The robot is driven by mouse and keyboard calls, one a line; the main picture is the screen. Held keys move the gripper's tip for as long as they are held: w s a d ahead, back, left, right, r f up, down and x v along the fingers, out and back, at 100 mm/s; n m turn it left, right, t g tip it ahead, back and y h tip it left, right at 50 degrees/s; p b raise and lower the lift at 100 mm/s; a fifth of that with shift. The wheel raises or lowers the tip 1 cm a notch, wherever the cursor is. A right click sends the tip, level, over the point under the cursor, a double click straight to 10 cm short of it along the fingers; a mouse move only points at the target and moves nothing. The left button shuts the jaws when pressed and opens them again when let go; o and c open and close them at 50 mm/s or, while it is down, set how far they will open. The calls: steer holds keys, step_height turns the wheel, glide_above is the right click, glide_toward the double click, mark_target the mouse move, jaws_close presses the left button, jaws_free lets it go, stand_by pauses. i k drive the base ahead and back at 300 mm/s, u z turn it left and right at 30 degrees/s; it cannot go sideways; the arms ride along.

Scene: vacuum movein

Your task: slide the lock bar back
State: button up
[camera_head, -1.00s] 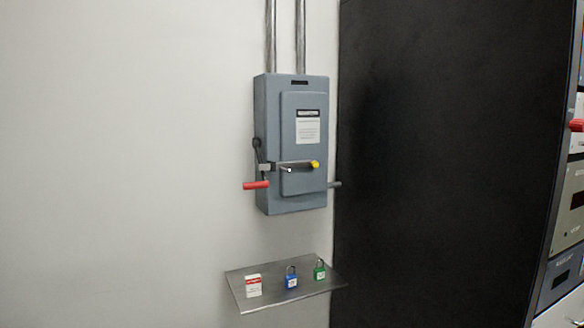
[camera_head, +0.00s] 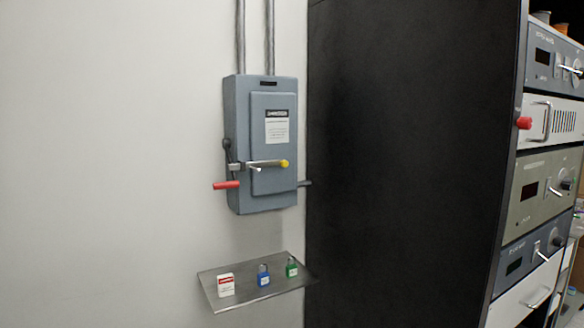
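The lock bar (camera_head: 264,163) is a short metal bar with a yellow knob (camera_head: 284,163) at its right end. It lies roughly level across the front of a grey switch box (camera_head: 273,195) on the wall. A small metal bracket (camera_head: 235,167) sits at its left end, on the box's left side. A red-gripped handle (camera_head: 227,185) sticks out to the left, low on the box. My gripper does not show in this view.
Below the box, a metal shelf (camera_head: 245,291) holds a red-and-white tag (camera_head: 226,285), a blue padlock (camera_head: 263,277) and a green padlock (camera_head: 292,268). A tall black cabinet side (camera_head: 410,160) stands to the right, with a rack of instruments (camera_head: 543,180) beyond. The wall at left is bare.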

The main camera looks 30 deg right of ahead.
mark_target(254, 165)
steer(key=z, duration=0.5)
steer(key=k, duration=1.2)
steer(key=z, duration=0.65)
steer(key=i, duration=1.05)
steer(key=u, duration=0.55)
steer(key=i, duration=0.75)
steer(key=u, duration=0.85)
